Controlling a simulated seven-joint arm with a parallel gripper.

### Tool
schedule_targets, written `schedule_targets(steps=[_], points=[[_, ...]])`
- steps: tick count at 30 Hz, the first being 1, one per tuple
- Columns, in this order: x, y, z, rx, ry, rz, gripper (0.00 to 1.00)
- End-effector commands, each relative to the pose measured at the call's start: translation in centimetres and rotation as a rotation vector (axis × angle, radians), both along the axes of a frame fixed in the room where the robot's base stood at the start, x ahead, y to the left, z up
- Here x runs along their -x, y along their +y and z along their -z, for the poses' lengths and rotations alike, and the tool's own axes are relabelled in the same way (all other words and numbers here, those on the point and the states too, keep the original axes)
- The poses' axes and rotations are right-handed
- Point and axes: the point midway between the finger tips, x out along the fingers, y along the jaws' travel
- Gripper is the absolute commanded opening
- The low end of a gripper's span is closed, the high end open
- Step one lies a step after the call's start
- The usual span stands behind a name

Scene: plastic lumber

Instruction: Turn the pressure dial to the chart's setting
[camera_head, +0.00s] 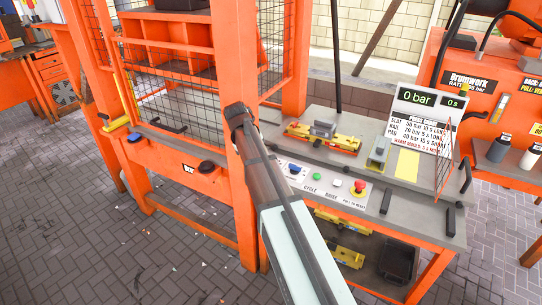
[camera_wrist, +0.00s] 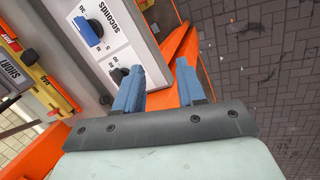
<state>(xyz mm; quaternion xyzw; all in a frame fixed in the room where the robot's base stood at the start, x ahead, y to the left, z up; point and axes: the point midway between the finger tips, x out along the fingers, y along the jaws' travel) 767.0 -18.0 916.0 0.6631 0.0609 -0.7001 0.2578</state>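My gripper (camera_wrist: 160,84) shows in the wrist view with its two blue fingers apart and nothing between them. Its fingers are in front of a white dial panel and an orange edge. A blue dial (camera_wrist: 88,30) marked "seconds" is on that panel, up and left of the fingers. A dark knob (camera_wrist: 118,75) is partly hidden behind the left finger; I cannot read its label. I cannot tell which dial is for pressure. In the head view a chart (camera_head: 418,134) lists slat, rail and pad settings in small print. The display (camera_head: 430,100) above it reads 0 bar and 0 s.
The grey bench carries a panel with a blue knob (camera_head: 294,168), green button (camera_head: 316,176) and red button (camera_head: 360,187). Yellow-orange moulds (camera_head: 345,143) sit behind it. An orange caged press (camera_head: 245,200) stands to the left. Brick floor is open at lower left.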

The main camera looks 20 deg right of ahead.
Motion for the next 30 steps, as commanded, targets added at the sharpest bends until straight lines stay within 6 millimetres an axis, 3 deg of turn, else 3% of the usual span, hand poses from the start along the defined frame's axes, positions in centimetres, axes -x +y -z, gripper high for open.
schedule_targets(steps=[1, 3, 6, 10, 15, 20, 30], points=[[-2.1, -2.2, -1.3, -0.005, 0.014, -0.02, 0.39], [-3.6, -4.5, -2.6, -0.028, 0.038, -0.065, 0.39], [-5.8, -6.6, -4.3, -0.089, 0.06, -0.138, 0.39], [-8.3, -8.0, -6.2, -0.192, 0.066, -0.238, 0.39], [-9.5, -8.4, -7.3, -0.269, 0.061, -0.314, 0.39], [-9.5, -8.4, -6.6, -0.282, 0.06, -0.327, 0.39], [-9.4, -8.4, -1.2, -0.281, 0.061, -0.324, 0.39]])
